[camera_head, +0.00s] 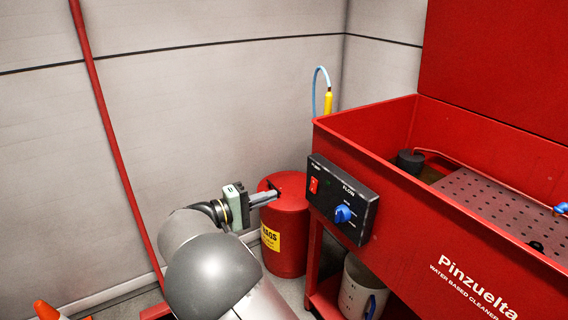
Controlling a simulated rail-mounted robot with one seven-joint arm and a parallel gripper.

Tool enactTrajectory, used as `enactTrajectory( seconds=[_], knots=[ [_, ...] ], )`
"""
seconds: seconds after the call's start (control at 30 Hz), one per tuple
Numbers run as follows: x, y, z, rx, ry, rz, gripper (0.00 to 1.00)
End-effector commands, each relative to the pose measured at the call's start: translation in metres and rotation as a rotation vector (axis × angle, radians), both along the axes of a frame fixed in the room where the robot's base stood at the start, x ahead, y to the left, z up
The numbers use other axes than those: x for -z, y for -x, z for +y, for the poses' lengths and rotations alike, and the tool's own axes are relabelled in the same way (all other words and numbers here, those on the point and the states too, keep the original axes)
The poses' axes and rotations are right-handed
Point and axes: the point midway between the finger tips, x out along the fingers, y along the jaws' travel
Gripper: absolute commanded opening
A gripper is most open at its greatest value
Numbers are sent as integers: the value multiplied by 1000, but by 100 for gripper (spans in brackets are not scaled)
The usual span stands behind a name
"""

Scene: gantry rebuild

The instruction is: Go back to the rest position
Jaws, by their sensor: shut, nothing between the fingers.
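My gripper (264,199) is near the middle of the head view, at the end of my grey arm. Its fingers point right, toward the black control panel. The fingers are together with nothing between them. Behind them in the picture is the top of a red can (286,238) with a yellow label. I cannot tell how far the fingertips are from the can or the panel. The control panel (343,199) has a red switch (313,185) and a blue knob (343,214).
A red parts washer (400,236) fills the right side. A white container (362,290) stands under it. A blue hose with a yellow end (328,102) is at the back corner. A red pole (110,130) leans at left. An orange cone (45,311) is at lower left.

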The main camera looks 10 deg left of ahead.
Motion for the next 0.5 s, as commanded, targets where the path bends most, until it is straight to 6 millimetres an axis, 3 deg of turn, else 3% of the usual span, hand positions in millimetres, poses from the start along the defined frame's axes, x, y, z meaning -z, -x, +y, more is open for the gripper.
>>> enactTrajectory(
  seconds=[0.03, 0.13, 0.27, 0.4, 0.5],
  knots=[
    [-15, -3, -24, 41, -31, 36, 0],
    [-35, -1, -85, 148, -132, 163, 0],
    [-61, 29, -177, 306, -347, 370, 0],
    [-91, 91, -251, 430, -634, 549, 0],
    [-116, 144, -283, 485, -859, 623, 0]
  ],
)
